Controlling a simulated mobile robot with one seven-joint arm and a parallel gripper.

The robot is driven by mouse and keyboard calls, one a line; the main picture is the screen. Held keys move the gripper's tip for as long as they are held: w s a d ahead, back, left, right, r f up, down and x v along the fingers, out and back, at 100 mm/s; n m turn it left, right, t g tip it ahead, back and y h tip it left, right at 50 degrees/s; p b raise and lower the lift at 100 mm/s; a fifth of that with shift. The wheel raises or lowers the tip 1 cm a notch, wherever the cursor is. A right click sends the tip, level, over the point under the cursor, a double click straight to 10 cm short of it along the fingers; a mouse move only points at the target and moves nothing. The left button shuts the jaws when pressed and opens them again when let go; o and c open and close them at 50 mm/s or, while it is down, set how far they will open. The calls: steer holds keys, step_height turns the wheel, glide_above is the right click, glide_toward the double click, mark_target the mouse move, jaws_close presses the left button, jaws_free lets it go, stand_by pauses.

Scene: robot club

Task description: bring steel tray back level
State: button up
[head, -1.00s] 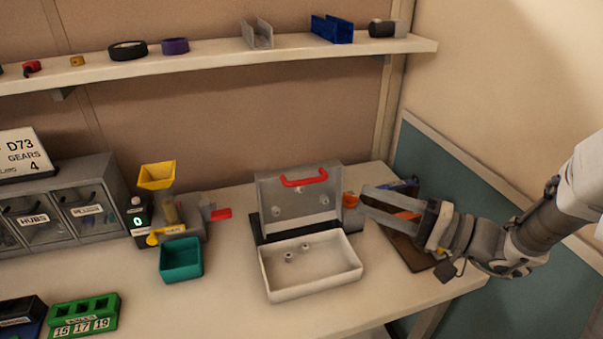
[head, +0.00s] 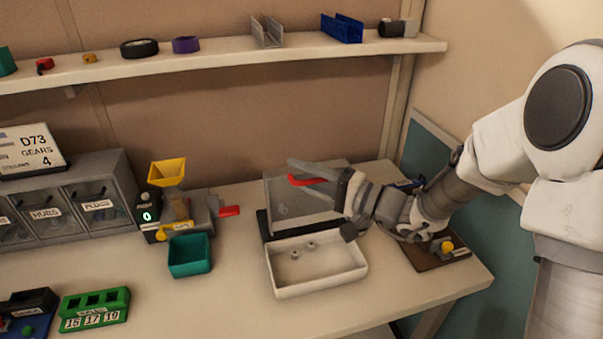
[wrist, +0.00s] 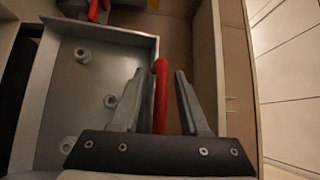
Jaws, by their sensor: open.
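The steel tray (head: 286,204) stands tipped up steeply behind a white bin, its inner face toward me. A red handle (head: 303,182) is at its upper edge. My gripper (head: 312,174) is at the upper edge of the tray. In the wrist view its two fingers (wrist: 160,95) are apart, with the red handle (wrist: 160,75) between them. A gap shows between the handle and the right finger; contact on the left is unclear. My wrist hides the tray's upper right part in the head view.
The white bin (head: 318,284) in front of the tray holds small round pieces. A dispenser with a yellow hopper (head: 167,173) and a teal bin (head: 190,270) stand to the left. A shelf (head: 230,59) runs above. A brown board (head: 425,262) lies right.

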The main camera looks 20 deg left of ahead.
jaws_close()
steer(key=shift+r, duration=0.1)
